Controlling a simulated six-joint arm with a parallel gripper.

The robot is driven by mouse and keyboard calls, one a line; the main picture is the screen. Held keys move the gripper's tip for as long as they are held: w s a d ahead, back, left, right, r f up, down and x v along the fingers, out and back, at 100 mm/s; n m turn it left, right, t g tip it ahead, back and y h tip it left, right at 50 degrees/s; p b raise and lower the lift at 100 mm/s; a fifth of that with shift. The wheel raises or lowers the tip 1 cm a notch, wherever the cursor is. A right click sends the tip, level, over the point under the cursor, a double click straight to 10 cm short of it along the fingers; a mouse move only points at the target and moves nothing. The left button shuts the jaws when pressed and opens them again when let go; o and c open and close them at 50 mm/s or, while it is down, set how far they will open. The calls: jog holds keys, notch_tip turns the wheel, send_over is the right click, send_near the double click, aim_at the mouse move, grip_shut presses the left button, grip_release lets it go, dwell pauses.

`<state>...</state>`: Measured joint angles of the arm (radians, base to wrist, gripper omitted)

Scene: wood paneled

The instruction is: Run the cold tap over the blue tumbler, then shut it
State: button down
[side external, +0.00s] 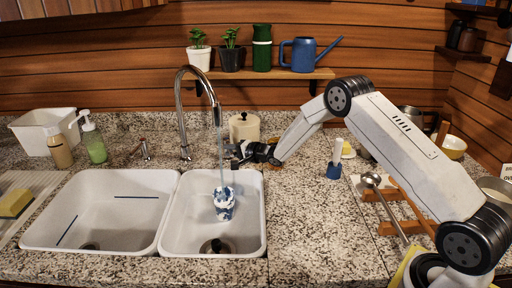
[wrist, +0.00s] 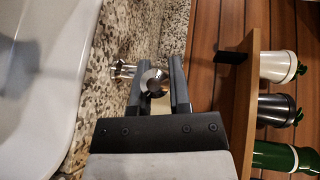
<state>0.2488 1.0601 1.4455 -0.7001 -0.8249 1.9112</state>
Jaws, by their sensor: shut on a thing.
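The blue-and-white patterned tumbler (side external: 223,205) stands in the right sink basin (side external: 178,235), under the chrome gooseneck spout (side external: 181,110). A thin stream of water (side external: 221,150) falls from the spout to the tumbler's mouth. My gripper (side external: 240,152) is just right of the stream, behind the right basin. In the wrist view my gripper (wrist: 156,72) is shut on the round chrome tap handle (wrist: 152,83), with a finger on each side of it. The same handle is mostly hidden by my gripper in the side view. The tumbler is not in the wrist view.
Another tap handle (side external: 145,149) stands left of the spout. A beige canister (side external: 244,125) is close behind my gripper. Soap bottles (side external: 93,140) and a white tub (side external: 40,130) are at the left. A shelf (side external: 262,74) with plants and a blue watering can (side external: 304,54) hangs above.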

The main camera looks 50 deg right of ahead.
jog(key=shift+s+d+r+n+y, duration=0.1)
jog(key=shift+d+n+y, duration=0.35)
jog(key=shift+n+y, duration=0.3)
jog(key=c, duration=0.6)
grip_release()
jog(key=shift+s, duration=0.2)
jog(key=shift+v, duration=3.8)
jog(key=shift+w+r+g, duration=0.1)
jog(key=shift+r+g, duration=0.05)
jog(key=shift+g, duration=0.15)
